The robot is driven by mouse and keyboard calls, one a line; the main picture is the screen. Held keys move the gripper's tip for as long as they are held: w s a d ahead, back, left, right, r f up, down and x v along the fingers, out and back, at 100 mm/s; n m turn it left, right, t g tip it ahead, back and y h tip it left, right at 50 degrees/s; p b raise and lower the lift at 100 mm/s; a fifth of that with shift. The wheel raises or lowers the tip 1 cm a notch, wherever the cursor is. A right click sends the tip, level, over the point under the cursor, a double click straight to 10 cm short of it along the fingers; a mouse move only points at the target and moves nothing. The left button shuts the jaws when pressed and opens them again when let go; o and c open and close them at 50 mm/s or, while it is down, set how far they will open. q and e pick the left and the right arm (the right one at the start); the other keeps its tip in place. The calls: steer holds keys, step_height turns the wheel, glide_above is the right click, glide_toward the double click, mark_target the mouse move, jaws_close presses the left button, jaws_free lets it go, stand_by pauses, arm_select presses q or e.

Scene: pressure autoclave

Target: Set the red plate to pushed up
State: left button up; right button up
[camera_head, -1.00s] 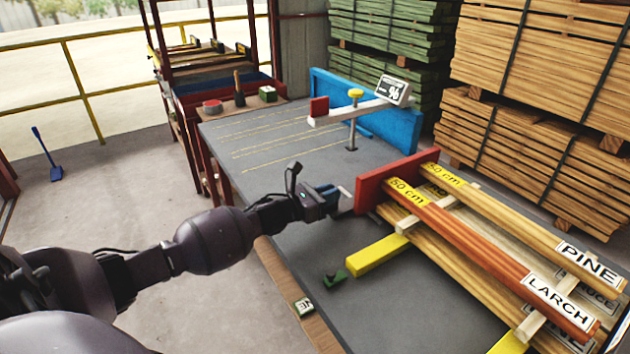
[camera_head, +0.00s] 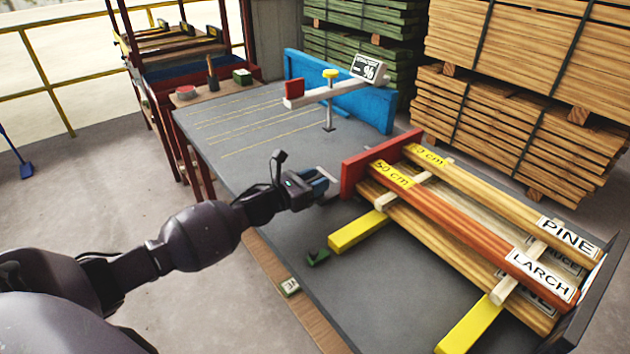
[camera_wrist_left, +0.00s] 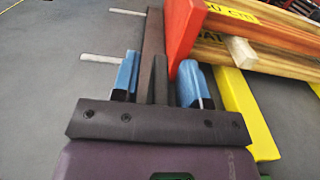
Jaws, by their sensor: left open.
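The red plate (camera_head: 353,175) stands upright on the grey table, across the left ends of the labelled wooden beams. In the left wrist view, a red upright piece (camera_wrist_left: 183,35), apparently the plate, is just beyond the right finger. My left gripper (camera_head: 328,184) is beside the plate's near end, on its left side. Its two blue fingers (camera_wrist_left: 160,80) are apart, with a dark strip showing between them and nothing clearly held. I cannot tell whether a finger touches the plate. My right gripper does not show.
The orange LARCH beam (camera_head: 470,225) and the PINE beam (camera_head: 490,195) lie right of the plate. A yellow bar (camera_head: 357,231) and a small green object (camera_head: 318,258) are near the front. A balance arm on a post (camera_head: 329,110) stands behind. The table's left part is clear.

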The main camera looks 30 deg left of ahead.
arm_select(q)
steer(key=v, duration=0.9)
steer(key=shift+s+a+p, duration=0.15)
steer(key=shift+s+p, duration=0.15)
steer(key=shift+p, duration=0.1)
steer(key=shift+s+a, duration=0.2)
steer(key=shift+s, duration=0.35)
